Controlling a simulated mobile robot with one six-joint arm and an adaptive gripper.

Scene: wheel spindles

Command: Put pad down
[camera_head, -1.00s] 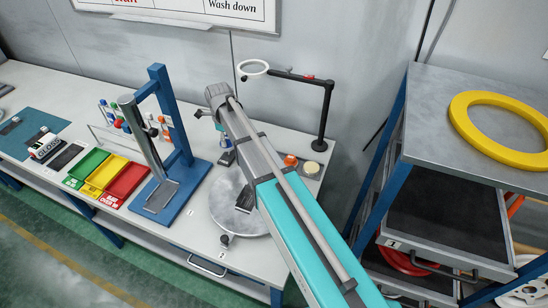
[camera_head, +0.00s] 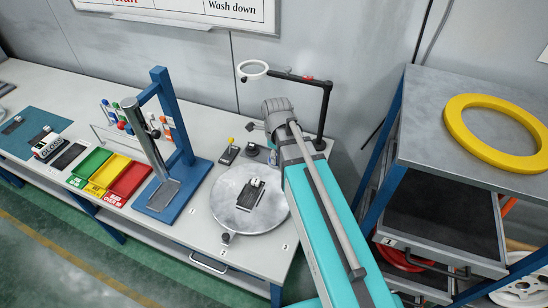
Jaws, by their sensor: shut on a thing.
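My arm reaches in from the lower right, over the right part of the bench. Its grey wrist end is near the lamp stand, and my gripper is hidden behind it. I cannot see the jaws or anything held in them. A round grey plate (camera_head: 226,212) lies on the bench, left of my arm. A dark block with small white rollers (camera_head: 251,195) stands on the plate, clear of my arm. A flat dark pad-like rectangle (camera_head: 69,157) lies at the left of the bench; I cannot tell whether it is the task's pad.
A blue press stand (camera_head: 176,150) rises left of the plate. Green, yellow and red trays (camera_head: 104,176) are left of it. A small yellow-knobbed stand (camera_head: 229,153) is behind the plate. A ring lamp (camera_head: 326,105) stands behind my arm. A rack with a yellow ring (camera_head: 466,143) is at right.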

